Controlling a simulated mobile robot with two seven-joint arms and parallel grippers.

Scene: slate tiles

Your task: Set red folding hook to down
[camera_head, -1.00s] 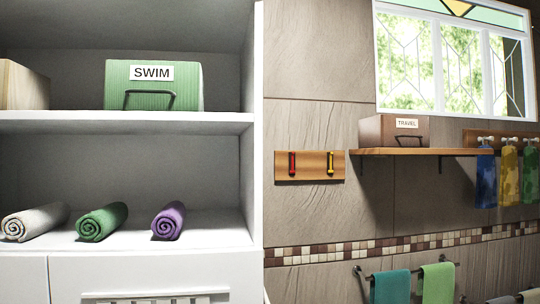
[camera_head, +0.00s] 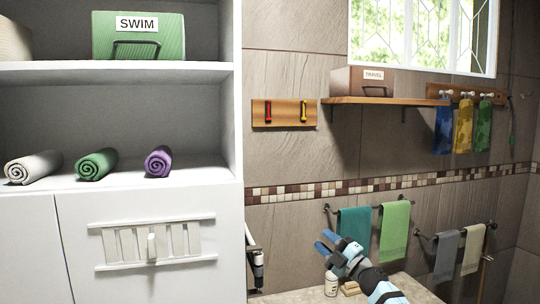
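The red folding hook (camera_head: 268,111) is on the left of a small wooden board (camera_head: 284,122) on the tiled wall. It stands upright, flat against the board; I cannot tell its fold state for sure at this size. A yellow hook (camera_head: 303,111) is on the right of the same board. My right gripper (camera_head: 325,242) comes in from the lower right, below and right of the board, well away from the hook. Its two blue fingers are spread apart with nothing between them. I do not clearly see my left gripper.
A wooden shelf (camera_head: 410,101) with a TRAVEL box (camera_head: 358,82) juts out right of the board. A white cabinet (camera_head: 240,130) stands at left. Towels (camera_head: 394,230) hang below on rails. A bottle (camera_head: 331,284) stands on a counter (camera_head: 412,288).

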